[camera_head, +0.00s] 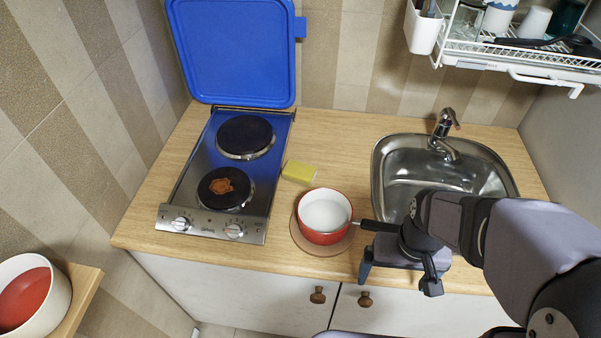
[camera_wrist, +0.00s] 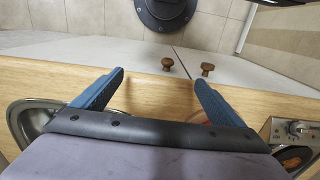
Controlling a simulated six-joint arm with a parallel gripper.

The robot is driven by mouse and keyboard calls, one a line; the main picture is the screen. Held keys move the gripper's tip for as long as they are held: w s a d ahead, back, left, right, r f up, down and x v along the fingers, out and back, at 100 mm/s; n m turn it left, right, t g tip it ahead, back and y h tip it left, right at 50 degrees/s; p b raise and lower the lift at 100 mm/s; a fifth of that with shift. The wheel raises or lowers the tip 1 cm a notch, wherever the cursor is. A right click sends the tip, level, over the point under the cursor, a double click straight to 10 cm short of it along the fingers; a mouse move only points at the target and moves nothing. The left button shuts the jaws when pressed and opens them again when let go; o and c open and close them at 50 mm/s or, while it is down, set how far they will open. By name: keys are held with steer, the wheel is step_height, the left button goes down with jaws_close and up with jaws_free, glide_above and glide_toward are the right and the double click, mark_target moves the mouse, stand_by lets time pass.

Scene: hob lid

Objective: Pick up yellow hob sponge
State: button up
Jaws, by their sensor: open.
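The yellow hob sponge (camera_head: 299,171) lies flat on the wooden counter, just right of the hob and behind the red pot. My gripper (camera_head: 400,276) is in front of the sink, over the counter's front edge, to the right of and nearer than the sponge. Its fingers are apart with nothing between them. In the wrist view my gripper (camera_wrist: 159,79) also shows open over the counter's front edge. The sponge does not show in the wrist view.
A red pot (camera_head: 323,238) stands on a round mat, its dark handle pointing toward my gripper. The hob (camera_head: 195,205) has a raised blue lid (camera_head: 236,50) and a brown stain on its front plate. The sink (camera_head: 385,160) is at right. A dish rack (camera_head: 520,60) hangs above it.

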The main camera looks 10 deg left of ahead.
steer(key=w+d+r+n+t+p, duration=0.2)
steer(key=w+d+r+n+p, duration=0.2)
steer(key=w+r+n, duration=0.15)
steer(key=n+t+h+b, duration=0.1)
steer(key=n+t+b, duration=0.1)
steer(key=n, duration=2.6)
glide_toward(299, 170)
steer(key=shift+p+x, duration=1.6)
steer(key=shift+x, duration=2.5)
steer(key=c, duration=1.1)
